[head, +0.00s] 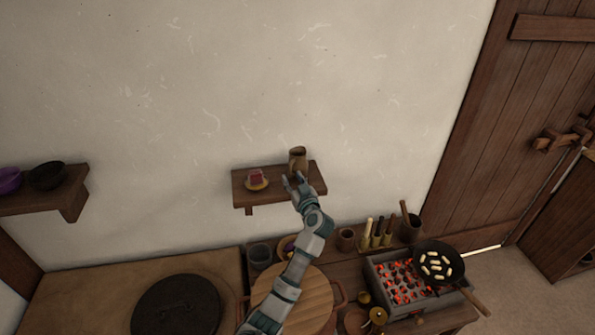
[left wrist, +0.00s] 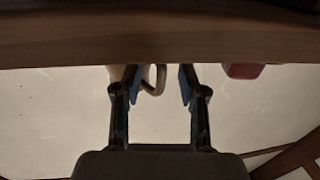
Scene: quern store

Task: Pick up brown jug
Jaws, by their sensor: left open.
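The brown jug (head: 298,158) stands upright on a small wooden wall shelf (head: 246,192), near its right end. My left gripper (head: 295,183) is open at the shelf's front edge, just in front of and below the jug in the head view. In the left wrist view, the jug's curved handle (left wrist: 161,80) shows between the two open fingers (left wrist: 160,73). Part of the jug's pale body (left wrist: 116,72) is behind one finger, and the shelf (left wrist: 160,40) hides more of it. I see no contact with the jug. My right gripper is not in view.
Below are a glowing brazier (head: 398,281), a black pan (head: 438,262) and several pots. Bare wall lies above the shelf.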

